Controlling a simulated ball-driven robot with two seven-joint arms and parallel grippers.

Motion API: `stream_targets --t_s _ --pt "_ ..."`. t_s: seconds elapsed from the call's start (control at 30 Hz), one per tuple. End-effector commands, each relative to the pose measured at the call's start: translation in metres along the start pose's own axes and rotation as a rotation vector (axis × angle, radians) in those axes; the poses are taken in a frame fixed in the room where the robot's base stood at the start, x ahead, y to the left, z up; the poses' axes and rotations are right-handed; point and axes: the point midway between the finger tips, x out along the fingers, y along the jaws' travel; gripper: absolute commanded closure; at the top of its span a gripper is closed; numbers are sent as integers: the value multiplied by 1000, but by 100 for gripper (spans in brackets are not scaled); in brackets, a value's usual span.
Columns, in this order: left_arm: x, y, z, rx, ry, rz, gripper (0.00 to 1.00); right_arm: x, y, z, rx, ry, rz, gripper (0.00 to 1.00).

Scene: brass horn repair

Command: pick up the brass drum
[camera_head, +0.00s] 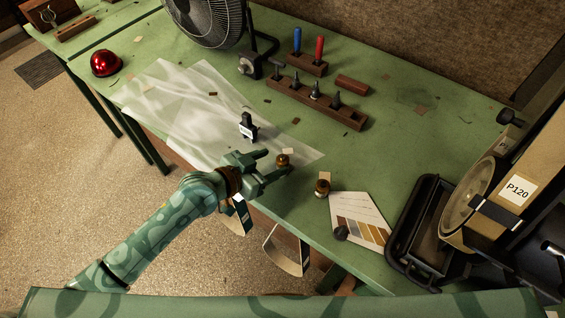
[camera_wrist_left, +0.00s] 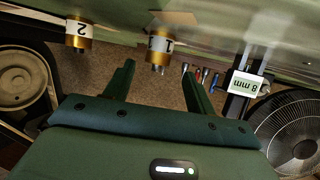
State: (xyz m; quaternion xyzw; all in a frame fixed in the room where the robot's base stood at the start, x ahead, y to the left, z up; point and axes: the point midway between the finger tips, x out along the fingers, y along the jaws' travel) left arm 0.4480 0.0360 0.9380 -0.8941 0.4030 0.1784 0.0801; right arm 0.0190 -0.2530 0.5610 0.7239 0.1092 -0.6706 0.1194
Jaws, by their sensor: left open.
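Two small brass drums stand on the green bench. One drum, labelled 1 (camera_head: 283,160) (camera_wrist_left: 160,48), is at my left gripper's fingertips. The other, labelled 2 (camera_head: 322,188) (camera_wrist_left: 78,35), stands to the right, nearer the colour card. My left gripper (camera_head: 277,163) (camera_wrist_left: 158,69) is open and empty. In the left wrist view drum 1 shows in the gap between the fingers, toward their tips; I cannot tell whether either finger touches it. My right gripper is not in view.
A black gauge labelled 8 mm (camera_head: 248,127) (camera_wrist_left: 247,83) stands just behind my left gripper. A colour card (camera_head: 360,222) and black tray (camera_head: 413,240) lie to the right. A translucent sheet (camera_head: 180,100) covers the bench at left. A tool block (camera_head: 318,104) and fan (camera_head: 205,18) stand farther back.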

Motion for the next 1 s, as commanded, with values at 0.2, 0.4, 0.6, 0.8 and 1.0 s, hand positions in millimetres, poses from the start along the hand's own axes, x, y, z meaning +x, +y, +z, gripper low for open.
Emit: stream_targets --t_s 0.2,0.4,0.6,0.8,1.0 --pt "36 4 -3 -2 2 0 45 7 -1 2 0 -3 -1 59" --pt "47 4 -4 0 0 0 45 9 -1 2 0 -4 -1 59" --pt "46 4 -4 0 1 -1 61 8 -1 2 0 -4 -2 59" --pt "46 4 -5 0 2 -1 95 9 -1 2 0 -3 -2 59" --pt "46 4 -5 0 2 -1 95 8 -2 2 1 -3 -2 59"
